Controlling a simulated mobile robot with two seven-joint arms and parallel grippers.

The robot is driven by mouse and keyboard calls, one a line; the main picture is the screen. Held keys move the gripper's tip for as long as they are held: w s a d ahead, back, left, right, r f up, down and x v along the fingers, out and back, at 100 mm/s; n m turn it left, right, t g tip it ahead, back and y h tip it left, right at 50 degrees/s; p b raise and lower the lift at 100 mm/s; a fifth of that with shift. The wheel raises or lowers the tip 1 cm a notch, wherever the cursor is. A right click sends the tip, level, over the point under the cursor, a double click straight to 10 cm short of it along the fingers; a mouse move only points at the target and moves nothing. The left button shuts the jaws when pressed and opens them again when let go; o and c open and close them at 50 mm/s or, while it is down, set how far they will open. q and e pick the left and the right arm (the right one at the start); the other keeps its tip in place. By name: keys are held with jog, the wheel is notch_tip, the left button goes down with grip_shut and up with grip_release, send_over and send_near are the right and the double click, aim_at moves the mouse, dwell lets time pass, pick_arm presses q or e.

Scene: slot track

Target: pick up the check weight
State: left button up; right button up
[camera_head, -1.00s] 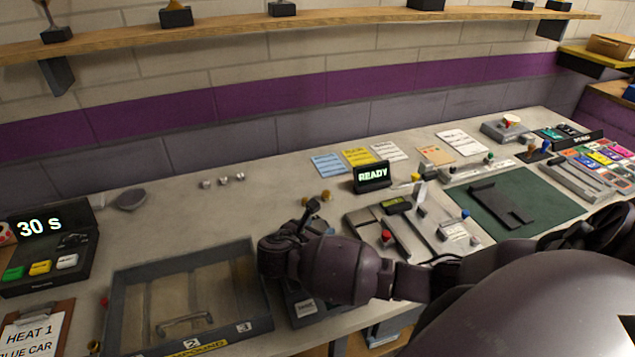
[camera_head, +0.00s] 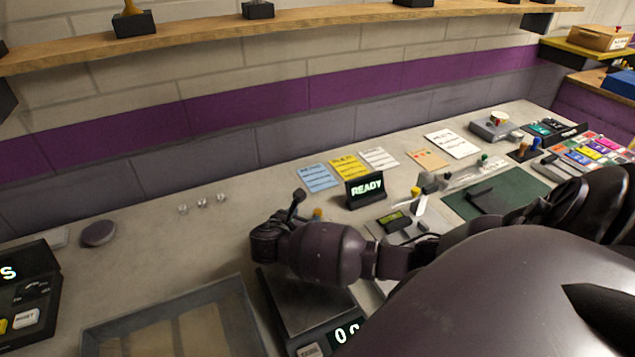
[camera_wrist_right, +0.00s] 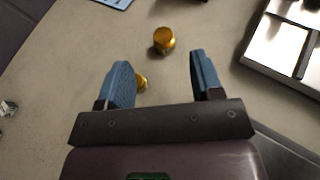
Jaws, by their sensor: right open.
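Two small brass weights stand on the bench in the right wrist view. One brass weight (camera_wrist_right: 164,40) is in clear sight, ahead of the gap between the fingertips. The other brass weight (camera_wrist_right: 141,83) is partly hidden behind the left-hand finger. Which of them is the check weight I cannot tell. In the head view only one bit of brass (camera_head: 318,214) shows, just behind my right wrist. My right gripper (camera_wrist_right: 160,68) is open, with nothing between its fingers; in the head view the right gripper (camera_head: 284,212) is above the bench behind the scale. My left gripper is out of view.
A scale (camera_head: 305,300) with a lit display lies under my right forearm. A READY sign (camera_head: 365,189) stands right of the gripper. Small silver pieces (camera_head: 202,202) lie to the left. A shallow tray (camera_head: 130,325) is at the front left. Bench between is clear.

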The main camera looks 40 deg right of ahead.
aim_at(318, 210)
jog(key=shift+f+x, duration=0.2)
jog(key=shift+x, duration=3.25)
jog(key=shift+s+a, duration=0.1)
jog(key=shift+s, duration=0.1)
jog(key=c, duration=1)
jog(key=shift+r, duration=0.1)
